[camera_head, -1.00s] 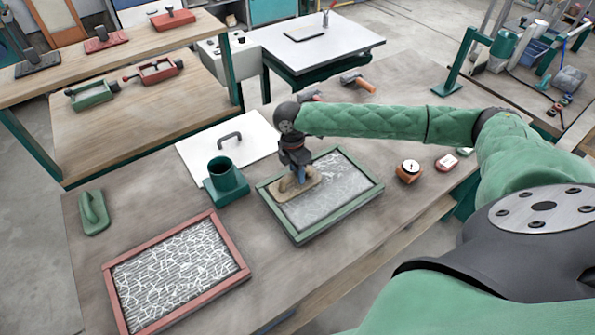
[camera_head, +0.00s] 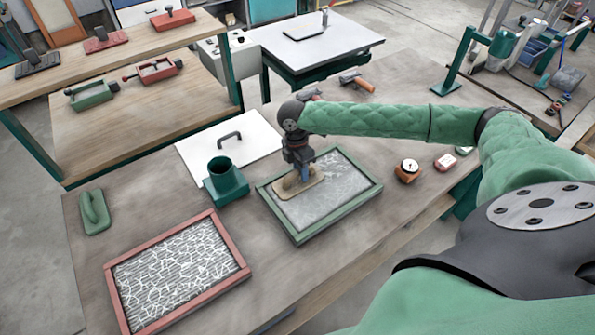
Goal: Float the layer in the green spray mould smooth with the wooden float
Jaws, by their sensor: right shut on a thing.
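The green spray mould (camera_head: 311,228) lies on the table with a grey layer (camera_head: 330,197) in it. The layer looks mostly smooth grey, with some lighter mottling. My right gripper (camera_head: 300,173) points down over the left part of the mould and is shut on the wooden float (camera_head: 313,187). The tan float lies flat on or just above the layer; I cannot tell which. The gripper hides part of the float's handle. My left gripper is not in view.
A red-framed mould (camera_head: 243,262) with white fibre strands lies front left. A green float (camera_head: 95,212), a green cup-like holder (camera_head: 228,185) and a white board (camera_head: 257,137) stand around.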

